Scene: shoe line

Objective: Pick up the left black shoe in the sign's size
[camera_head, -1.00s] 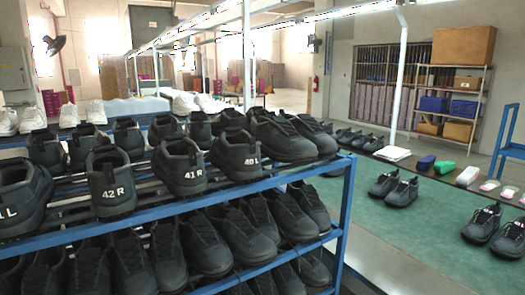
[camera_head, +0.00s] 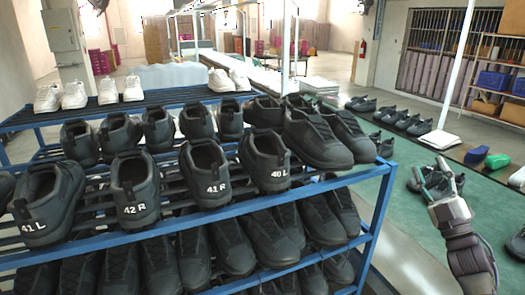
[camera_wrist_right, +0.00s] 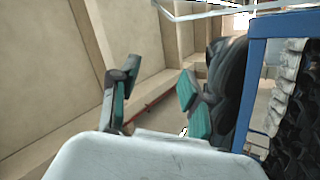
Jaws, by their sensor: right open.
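Black shoes stand on a blue rack with white heel marks: 41 L (camera_head: 47,207) at far left, 42 R (camera_head: 134,192), a shoe (camera_head: 207,175) that reads 41 R, and 40 L (camera_head: 266,162). No size sign can be made out. My left gripper is not in view.
The blue rack (camera_head: 210,219) has a lower tier full of black shoes. White shoes (camera_head: 228,80) stand on the back shelf.

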